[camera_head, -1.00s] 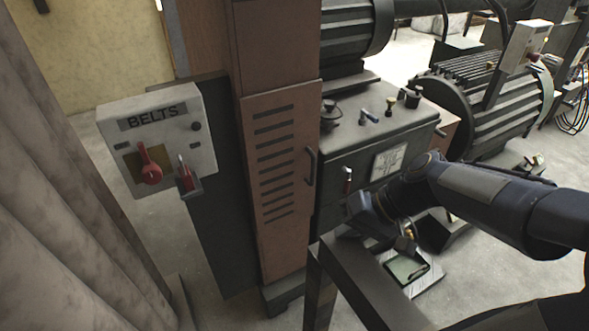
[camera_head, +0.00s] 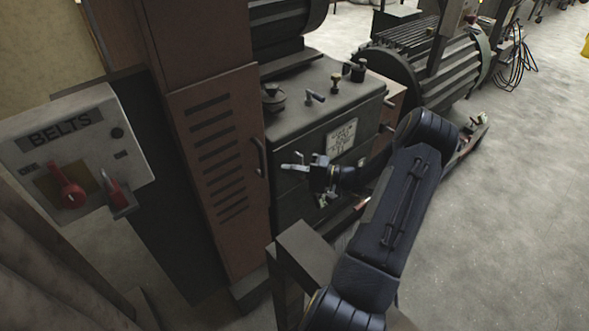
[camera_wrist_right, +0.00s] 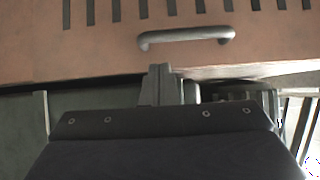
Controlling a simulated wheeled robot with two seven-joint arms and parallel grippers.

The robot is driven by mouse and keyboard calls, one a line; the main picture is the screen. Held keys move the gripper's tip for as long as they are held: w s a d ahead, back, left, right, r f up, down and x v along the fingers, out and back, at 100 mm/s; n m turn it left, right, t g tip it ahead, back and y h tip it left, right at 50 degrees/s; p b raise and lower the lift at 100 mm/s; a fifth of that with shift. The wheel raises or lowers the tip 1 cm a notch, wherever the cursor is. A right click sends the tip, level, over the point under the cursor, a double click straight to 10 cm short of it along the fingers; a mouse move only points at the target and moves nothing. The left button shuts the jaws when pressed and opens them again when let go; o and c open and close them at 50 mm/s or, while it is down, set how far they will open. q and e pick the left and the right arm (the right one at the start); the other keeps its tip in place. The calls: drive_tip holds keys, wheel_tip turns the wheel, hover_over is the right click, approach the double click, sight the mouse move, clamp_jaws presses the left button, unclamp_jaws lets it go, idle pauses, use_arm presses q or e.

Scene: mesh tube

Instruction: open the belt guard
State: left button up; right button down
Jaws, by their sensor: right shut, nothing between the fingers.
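The belt guard (camera_head: 217,155) is a tall rust-brown panel with dark louvre slots, left of centre in the head view, and it stands shut against its housing. Its dark bar handle (camera_head: 260,157) is upright on the panel's right edge. In the right wrist view the handle (camera_wrist_right: 187,36) is a grey bar across the brown panel, just beyond the fingers. My right gripper (camera_head: 292,167) is shut and empty, pointing left a little to the right of the handle and apart from it. Its closed fingers show in the right wrist view (camera_wrist_right: 160,80). My left gripper is not in view.
A white BELTS switch box (camera_head: 75,150) with a red knob is at the left. A dark gearbox (camera_head: 320,110) with small valves stands behind my right gripper. A ribbed motor (camera_head: 425,70) is further back. A dark metal post top (camera_head: 308,250) stands below the gripper. Open floor lies right.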

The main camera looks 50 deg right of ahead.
sight(257, 165)
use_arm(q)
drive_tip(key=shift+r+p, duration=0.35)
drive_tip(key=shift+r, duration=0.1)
use_arm(e)
drive_tip(key=x, duration=0.5)
drive_tip(key=shift+w+a, duration=0.25)
drive_tip(key=shift+w, duration=0.1)
drive_tip(key=shift+s+f, duration=0.1)
drive_tip(key=shift+s, duration=0.05)
